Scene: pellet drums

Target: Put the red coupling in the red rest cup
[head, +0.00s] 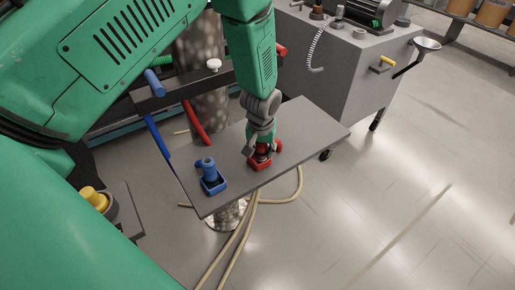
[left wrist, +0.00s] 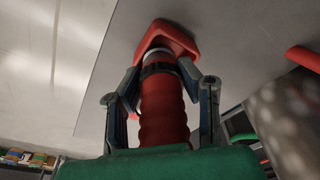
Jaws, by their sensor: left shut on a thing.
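My left gripper (head: 260,146) points down over the grey shelf, shut on the red coupling. In the left wrist view the red coupling (left wrist: 163,108), ribbed with a dark band and pale metal end, sits between the two fingers (left wrist: 160,108). The red rest cup (head: 260,163) is on the shelf directly below the gripper. It also shows in the left wrist view (left wrist: 168,36), at the coupling's metal end. The coupling's end meets or enters the cup; the gripper and coupling hide how deep. My right gripper is not in view.
Pale hoses (head: 246,232) hang below the shelf. A grey cart (head: 350,75) stands behind. The shelf's right part is bare.

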